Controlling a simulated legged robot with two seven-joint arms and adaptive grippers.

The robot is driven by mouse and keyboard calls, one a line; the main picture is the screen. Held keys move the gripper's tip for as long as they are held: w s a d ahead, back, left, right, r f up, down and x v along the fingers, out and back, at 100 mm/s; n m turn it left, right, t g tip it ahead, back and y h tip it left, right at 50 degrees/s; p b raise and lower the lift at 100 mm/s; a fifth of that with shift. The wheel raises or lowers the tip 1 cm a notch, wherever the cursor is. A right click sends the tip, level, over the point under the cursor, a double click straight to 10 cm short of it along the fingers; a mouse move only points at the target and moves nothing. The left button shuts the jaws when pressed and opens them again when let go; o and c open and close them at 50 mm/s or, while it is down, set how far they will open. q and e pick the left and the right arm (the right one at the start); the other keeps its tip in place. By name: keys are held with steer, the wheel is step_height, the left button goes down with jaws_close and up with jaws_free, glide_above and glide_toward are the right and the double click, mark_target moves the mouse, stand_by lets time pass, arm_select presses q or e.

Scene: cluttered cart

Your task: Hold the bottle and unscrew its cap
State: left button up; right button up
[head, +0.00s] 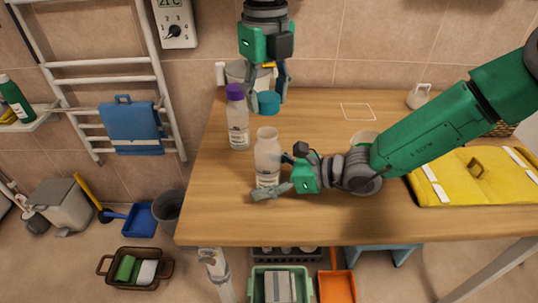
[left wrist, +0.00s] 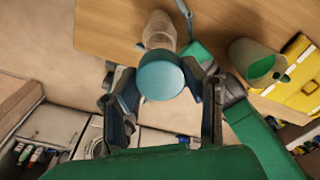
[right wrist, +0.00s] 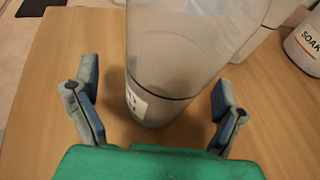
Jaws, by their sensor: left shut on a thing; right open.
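The bottle (head: 267,160) is pale and translucent, with a white label, and stands upright on the wooden table near its front left. Its mouth is uncovered. The round teal cap (head: 268,102) is clear above the mouth, between the fingers of my left gripper (head: 269,90), which is shut on it. In the left wrist view the cap (left wrist: 161,76) partly covers the bottle (left wrist: 158,28). My right gripper (head: 279,176) is low beside the bottle and open. In the right wrist view the bottle (right wrist: 180,55) stands between its spread fingers, with gaps on both sides.
A purple-capped bottle (head: 237,118) stands close behind and left of the bottle. A white container marked SOAK (right wrist: 306,48) is near the back. A cup (left wrist: 258,62) and a yellow folded cloth (head: 470,178) are to the right. The table's front edge is close.

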mark_target(267, 96)
arm_select(q)
steer(key=shift+r+p, duration=1.95)
steer(key=shift+p, duration=0.05)
arm_select(e)
steer(key=shift+v, duration=3.45)
arm_select(q)
steer(key=shift+r, duration=0.15)
arm_select(e)
steer(key=shift+s+d+r, duration=0.1)
steer(key=shift+d, duration=0.2)
